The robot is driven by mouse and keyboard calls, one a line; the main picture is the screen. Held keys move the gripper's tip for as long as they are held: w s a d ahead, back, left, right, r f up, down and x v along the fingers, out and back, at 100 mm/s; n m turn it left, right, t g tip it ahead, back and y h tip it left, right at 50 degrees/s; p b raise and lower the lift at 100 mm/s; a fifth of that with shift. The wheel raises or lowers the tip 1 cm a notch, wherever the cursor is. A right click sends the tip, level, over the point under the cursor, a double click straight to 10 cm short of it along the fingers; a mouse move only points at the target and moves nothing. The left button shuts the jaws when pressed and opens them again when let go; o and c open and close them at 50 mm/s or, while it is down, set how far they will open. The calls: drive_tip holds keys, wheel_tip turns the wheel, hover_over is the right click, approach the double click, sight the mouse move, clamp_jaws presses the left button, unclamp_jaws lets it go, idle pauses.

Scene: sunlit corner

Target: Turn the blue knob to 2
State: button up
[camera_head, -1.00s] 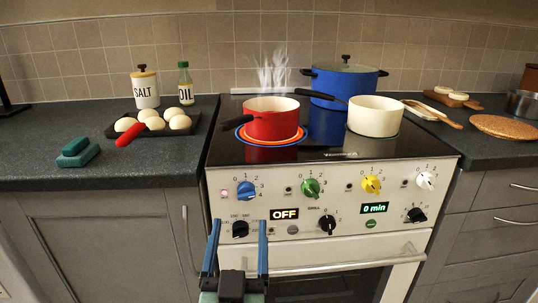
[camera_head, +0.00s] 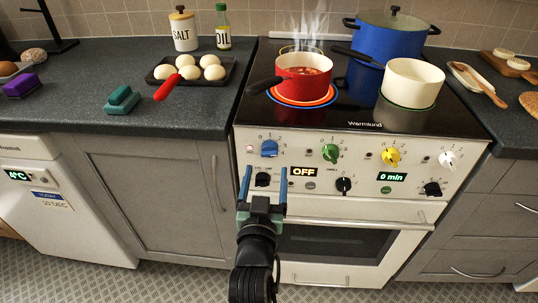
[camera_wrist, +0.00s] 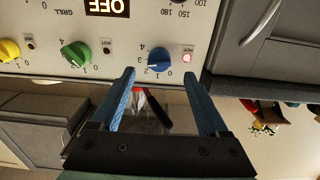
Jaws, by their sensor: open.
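The blue knob (camera_head: 269,148) is at the left end of the upper row on the white stove front, with a 0 to 4 scale around it. In the wrist view the blue knob (camera_wrist: 159,60) appears upside down, above and between the finger ends. I cannot clearly read which number its pointer is at. My gripper (camera_head: 265,172) is open and empty, just below the knob in the head view. In the wrist view the blue fingers of my gripper (camera_wrist: 168,80) stand apart with nothing between them. Contact with the knob does not show.
Green (camera_head: 330,152), yellow (camera_head: 390,157) and white (camera_head: 447,160) knobs share the row. A black knob (camera_head: 263,179) sits below the blue one. A red pot (camera_head: 303,77) steams on the cooktop. The oven handle (camera_head: 350,221) runs below the panel.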

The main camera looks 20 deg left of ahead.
sight(269, 156)
drive_tip(key=shift+b+x, duration=0.3)
drive_tip(key=shift+x, duration=2.75)
clamp_jaws()
